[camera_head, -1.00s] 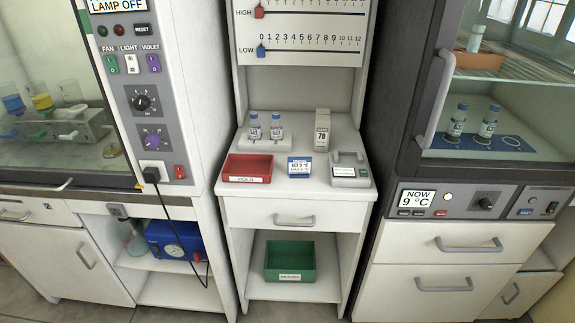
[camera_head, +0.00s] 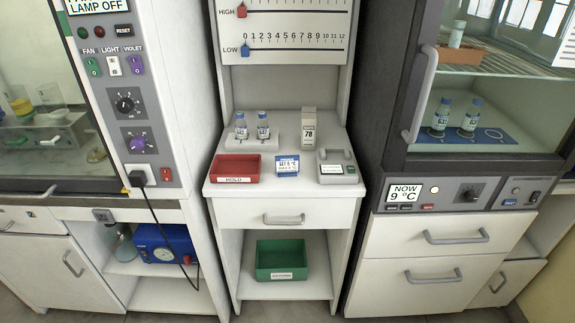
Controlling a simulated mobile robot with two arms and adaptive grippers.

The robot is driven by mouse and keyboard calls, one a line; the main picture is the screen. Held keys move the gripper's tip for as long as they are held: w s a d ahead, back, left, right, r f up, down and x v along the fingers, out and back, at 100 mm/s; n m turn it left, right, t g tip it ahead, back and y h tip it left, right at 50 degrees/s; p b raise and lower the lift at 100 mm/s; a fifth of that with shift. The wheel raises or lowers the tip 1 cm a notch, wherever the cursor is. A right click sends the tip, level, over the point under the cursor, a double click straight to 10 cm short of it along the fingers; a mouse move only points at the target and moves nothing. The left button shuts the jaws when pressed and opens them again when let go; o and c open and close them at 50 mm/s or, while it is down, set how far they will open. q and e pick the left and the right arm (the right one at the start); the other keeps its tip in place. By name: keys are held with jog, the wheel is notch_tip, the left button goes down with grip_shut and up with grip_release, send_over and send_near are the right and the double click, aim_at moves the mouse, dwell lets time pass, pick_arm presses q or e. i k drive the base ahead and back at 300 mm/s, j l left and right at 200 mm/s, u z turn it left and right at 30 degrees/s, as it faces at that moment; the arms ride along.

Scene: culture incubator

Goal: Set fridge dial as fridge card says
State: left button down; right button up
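The fridge (camera_head: 390,195) is the dark-framed cabinet at the right, its glass door closed. Its round black dial (camera_head: 469,193) sits on the grey panel below the glass; its exact setting is too small to read. A display (camera_head: 404,192) left of the dial reads NOW 9 °C. A small blue and white card (camera_head: 287,165) stands on the middle bench between the red tray and a grey device. It carries a SET line in °C, with the number too small to read surely. Neither of my grippers is in view.
A red HOLD tray (camera_head: 236,179), vials (camera_head: 263,127) on a white stand, a box marked 78 (camera_head: 308,125) and a grey device (camera_head: 337,167) stand on the bench. A green bin (camera_head: 282,275) sits below. The fridge door handle (camera_head: 423,95) sticks out.

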aim_at(470, 196)
jog(key=z, duration=1.25)
